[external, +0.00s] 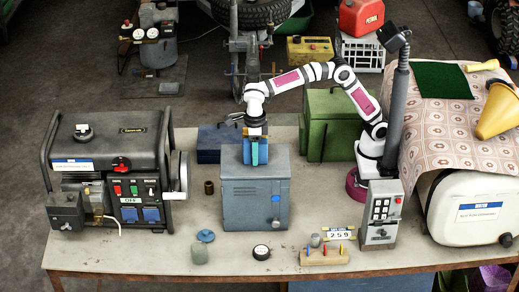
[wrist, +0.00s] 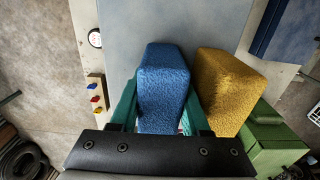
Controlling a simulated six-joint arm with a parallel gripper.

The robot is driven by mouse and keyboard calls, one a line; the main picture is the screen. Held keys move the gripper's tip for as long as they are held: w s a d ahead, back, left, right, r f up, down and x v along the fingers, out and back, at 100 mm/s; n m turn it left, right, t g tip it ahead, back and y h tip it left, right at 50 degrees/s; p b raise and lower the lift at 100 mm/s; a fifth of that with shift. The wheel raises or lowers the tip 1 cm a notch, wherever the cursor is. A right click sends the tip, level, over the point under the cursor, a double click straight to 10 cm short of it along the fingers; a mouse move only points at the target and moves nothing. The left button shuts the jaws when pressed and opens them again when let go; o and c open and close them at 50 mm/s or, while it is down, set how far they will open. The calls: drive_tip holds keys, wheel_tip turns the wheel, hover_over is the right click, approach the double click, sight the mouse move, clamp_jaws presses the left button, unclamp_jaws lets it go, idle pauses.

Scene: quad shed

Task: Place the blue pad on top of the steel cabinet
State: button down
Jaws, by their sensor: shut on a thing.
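The blue pad (wrist: 163,88) is gripped between the teal fingers of my gripper (wrist: 160,118) in the wrist view. In the external view, my gripper (external: 255,143) points straight down with the blue pad (external: 256,155) at the top of the grey steel cabinet (external: 250,205). I cannot tell whether the pad touches the cabinet top (wrist: 190,25) or is just above it. A yellow pad (wrist: 228,85) lies right beside the blue one in the wrist view.
A generator (external: 115,160) stands left of the cabinet. A blue case (external: 215,142) and a green box (external: 332,125) stand behind it. A gauge (external: 261,252), a wooden block with coloured pegs (external: 323,256) and a control box (external: 381,212) are at the front and right.

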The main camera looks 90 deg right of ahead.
drive_tip(key=c, duration=0.7)
unclamp_jaws()
drive_tip(key=shift+o, duration=0.2)
wheel_tip(320, 180, up, 12)
drive_tip(key=shift+r, duration=0.15)
drive_tip(key=s+d+f+n, duration=0.3)
drive_tip(key=s+d+n, duration=0.5)
drive_tip(key=s+n, duration=0.55)
drive_tip(key=s+d+f+n+y, duration=0.1)
drive_tip(key=s+d+f+n, duration=0.1)
drive_tip(key=s+f+n, duration=1.1)
drive_tip(key=s+n, duration=0.2)
drive_tip(key=n, duration=0.2)
drive_tip(key=shift+s+y, duration=0.35)
drive_tip(key=shift+y, duration=0.05)
